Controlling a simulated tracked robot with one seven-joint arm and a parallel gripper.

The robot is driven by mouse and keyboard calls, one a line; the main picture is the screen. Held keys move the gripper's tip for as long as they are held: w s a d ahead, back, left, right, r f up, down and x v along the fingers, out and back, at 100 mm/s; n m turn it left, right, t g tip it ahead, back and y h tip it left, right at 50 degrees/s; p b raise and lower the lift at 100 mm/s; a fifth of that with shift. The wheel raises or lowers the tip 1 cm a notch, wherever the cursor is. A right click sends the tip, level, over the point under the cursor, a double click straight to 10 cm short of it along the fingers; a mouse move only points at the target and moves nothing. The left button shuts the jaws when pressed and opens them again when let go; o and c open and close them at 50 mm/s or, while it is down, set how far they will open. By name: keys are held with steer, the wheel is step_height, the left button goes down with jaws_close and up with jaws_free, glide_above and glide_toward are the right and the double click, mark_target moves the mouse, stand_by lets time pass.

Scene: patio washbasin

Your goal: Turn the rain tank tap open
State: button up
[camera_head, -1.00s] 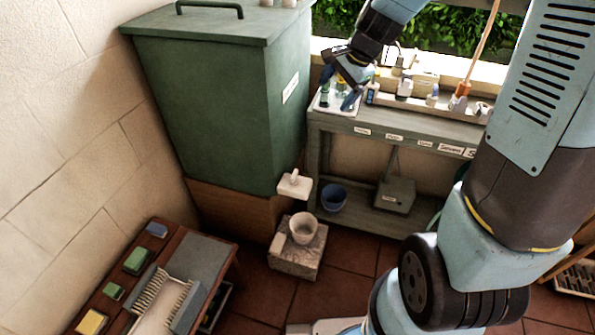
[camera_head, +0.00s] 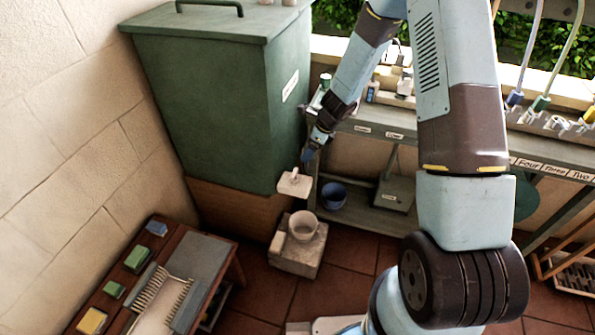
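The rain tank (camera_head: 215,105) is a large green box with a lid and a handle on top, standing against the wall at the left. Its tap (camera_head: 294,184) is a pale block with a small lever on top, low at the tank's right corner. A light cup (camera_head: 303,226) stands on a stone block below the tap. My gripper (camera_head: 307,158) points down just above and to the right of the tap, apparently apart from it. Its fingers are small and dark here, and I cannot tell whether they are open.
A grey bench (camera_head: 375,127) with labels runs behind my arm, with bottles on top. A blue pot (camera_head: 333,195) and a grey box (camera_head: 394,192) stand on its lower shelf. A wooden table (camera_head: 204,250) with brushes and sponges is at the lower left.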

mark_target(295, 172)
steer(key=shift+x, duration=7.05)
steer(key=shift+s+d+f, duration=0.1)
steer(key=shift+d, duration=0.05)
